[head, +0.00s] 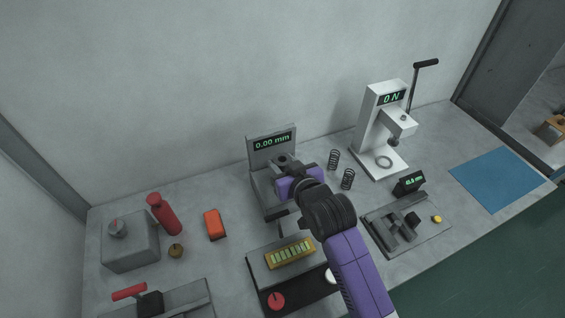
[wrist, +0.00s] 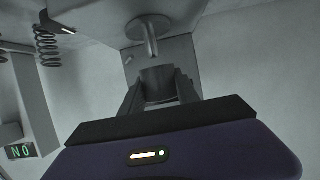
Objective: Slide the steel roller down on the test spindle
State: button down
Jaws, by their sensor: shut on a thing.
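My gripper (wrist: 158,92) is shut on the steel roller (wrist: 157,82), a short dark grey cylinder between its fingers. The wrist picture looks upside down. The test spindle (wrist: 151,38) is a pale rounded post on the gauge's base, and its tip points at the roller. A small gap seems to show between tip and roller, so the roller appears off the spindle, roughly in line with it. In the head view my gripper (head: 286,172) is in front of the gauge (head: 270,143), which reads 0.00 mm; it hides most of the spindle.
Two black springs (head: 334,159) stand right of the gauge. A grey fixture (head: 392,232), a yellow-topped block (head: 290,254), an orange box (head: 214,224) and a red bottle (head: 164,214) surround the work area.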

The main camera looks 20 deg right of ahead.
aim_at(282, 155)
jog(key=shift+f+b, duration=1.65)
jog(key=shift+f, duration=0.8)
dwell(1.9)
jog(key=c, duration=0.8)
grip_release()
jog(key=shift+o, duration=0.4)
jog(key=o, duration=0.4)
jog(key=shift+r, duration=0.15)
jog(key=shift+r+p, duration=3.6)
jog(key=shift+r, duration=0.3)
